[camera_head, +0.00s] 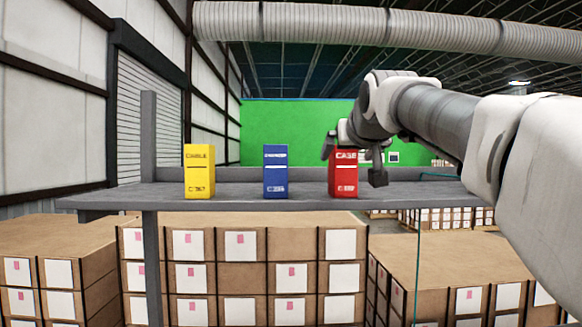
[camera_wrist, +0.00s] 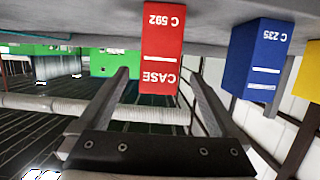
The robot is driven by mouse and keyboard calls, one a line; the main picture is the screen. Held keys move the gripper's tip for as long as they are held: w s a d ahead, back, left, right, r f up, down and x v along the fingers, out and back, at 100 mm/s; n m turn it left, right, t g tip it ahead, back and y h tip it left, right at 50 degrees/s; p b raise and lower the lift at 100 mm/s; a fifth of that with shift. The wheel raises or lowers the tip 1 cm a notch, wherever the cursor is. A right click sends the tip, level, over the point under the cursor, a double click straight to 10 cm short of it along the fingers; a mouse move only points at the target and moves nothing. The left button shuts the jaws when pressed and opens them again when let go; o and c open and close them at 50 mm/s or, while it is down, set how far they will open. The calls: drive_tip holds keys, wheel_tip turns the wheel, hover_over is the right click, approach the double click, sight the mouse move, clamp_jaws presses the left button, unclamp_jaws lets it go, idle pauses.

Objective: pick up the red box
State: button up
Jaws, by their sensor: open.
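The red box (camera_head: 343,175) stands on the grey shelf (camera_head: 230,201), at the right of a row of three cartons. Its labelled front faces the head camera. In the wrist view the red box (camera_wrist: 161,45) appears upside down, in the gap between the two fingers. My gripper (camera_head: 352,160) is at the box's upper part in the head view, one finger to each side. My gripper (camera_wrist: 160,74) is open and empty, with a visible gap on both sides of the box. How deep the box lies between the fingers I cannot tell.
A blue carton (camera_head: 275,171) and a yellow carton (camera_head: 199,171) stand left of the red box with free shelf between them. A grey post (camera_head: 149,130) rises at the shelf's left. Stacked brown cartons (camera_head: 250,230) fill the floor beyond the shelf.

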drive_tip(key=shift+r+p+x, duration=0.2)
drive_tip(key=shift+p+x, duration=0.35)
drive_tip(key=shift+x, duration=0.9)
drive_tip(key=shift+r+p+x, duration=0.15)
drive_tip(key=shift+p+x, duration=0.35)
drive_tip(key=shift+x, duration=0.95)
drive_tip(key=shift+w, duration=0.1)
clamp_jaws()
drive_tip(key=shift+r, duration=0.15)
